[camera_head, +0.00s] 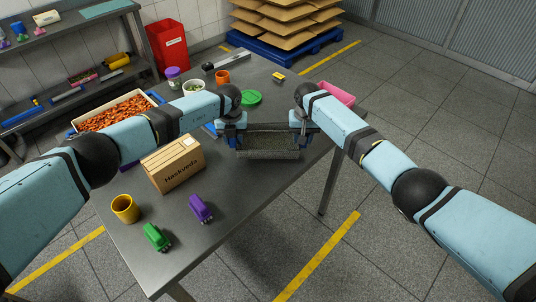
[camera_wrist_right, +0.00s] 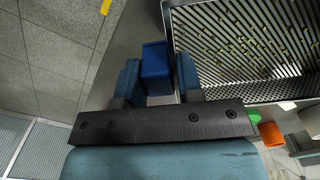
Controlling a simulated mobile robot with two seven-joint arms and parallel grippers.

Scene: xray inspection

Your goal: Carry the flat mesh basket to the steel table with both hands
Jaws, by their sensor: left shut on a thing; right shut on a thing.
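The flat mesh basket (camera_head: 267,153) is grey with slotted sides and hangs level between my two grippers, over the right part of the steel table (camera_head: 232,182). In the head view I cannot tell whether it touches the tabletop. My left gripper (camera_head: 235,131) is shut on its left end. My right gripper (camera_head: 298,127) is shut on its right end. In the right wrist view my right gripper (camera_wrist_right: 158,80) has its fingers around a blue handle block (camera_wrist_right: 155,62), with the slotted basket (camera_wrist_right: 235,90) beside it. Small greenish bits show inside the basket.
A cardboard box (camera_head: 173,165), yellow cup (camera_head: 125,208), green toy (camera_head: 157,237) and purple toy (camera_head: 201,209) stand on the near table. The table's front middle is bare.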

